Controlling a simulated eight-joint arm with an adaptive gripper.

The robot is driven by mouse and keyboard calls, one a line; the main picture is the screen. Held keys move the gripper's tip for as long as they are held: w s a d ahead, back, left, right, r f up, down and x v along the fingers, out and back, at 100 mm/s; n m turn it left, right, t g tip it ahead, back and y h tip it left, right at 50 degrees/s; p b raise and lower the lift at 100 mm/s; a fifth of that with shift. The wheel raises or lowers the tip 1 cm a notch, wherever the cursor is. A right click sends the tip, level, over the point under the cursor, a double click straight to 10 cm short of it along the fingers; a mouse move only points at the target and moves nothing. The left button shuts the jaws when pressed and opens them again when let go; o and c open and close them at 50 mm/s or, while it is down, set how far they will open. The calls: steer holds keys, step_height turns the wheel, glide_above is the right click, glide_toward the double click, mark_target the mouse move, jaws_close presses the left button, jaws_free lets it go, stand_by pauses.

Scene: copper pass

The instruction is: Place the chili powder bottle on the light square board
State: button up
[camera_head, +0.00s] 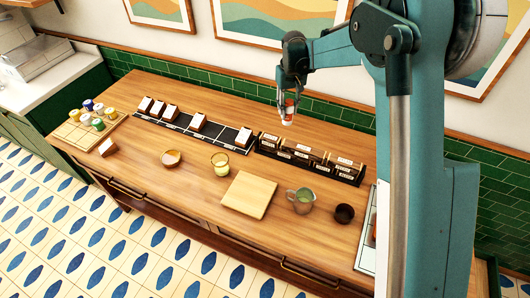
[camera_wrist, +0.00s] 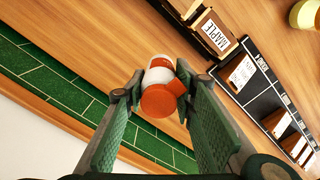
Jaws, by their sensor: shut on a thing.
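My gripper (camera_head: 290,92) is shut on a small bottle (camera_head: 288,113) with an orange-red and white body. It holds the bottle in the air above the back of the wooden counter, near the green tiled wall. In the wrist view the bottle (camera_wrist: 158,92) sits between the two green fingers of my gripper (camera_wrist: 160,95), its orange end towards the camera. I cannot read a label on it. The light square board (camera_head: 248,195) lies flat and bare near the counter's front edge, in front of the bottle and to its left.
A black rack with labelled blocks (camera_head: 310,158) stands between the bottle and the board. A black tray with white cards (camera_head: 190,130) lies left of it. A yellow-green glass (camera_head: 221,164), a greenish mug (camera_head: 301,200) and a dark bowl (camera_head: 344,214) stand around the board.

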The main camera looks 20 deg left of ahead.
steer(key=s+a+r, duration=0.1)
steer(key=s+a, duration=0.1)
steer(key=s, duration=0.7)
steer(key=s+a+r, duration=0.1)
steer(key=s+a, duration=0.1)
steer(key=s, duration=0.7)
steer(key=r+n, duration=0.1)
glide_above(250, 191)
steer(key=shift+s, duration=0.1)
steer(key=shift+f, duration=2.85)
steer(key=shift+f, duration=0.1)
steer(key=shift+f, duration=2)
steer(key=shift+f, duration=0.2)
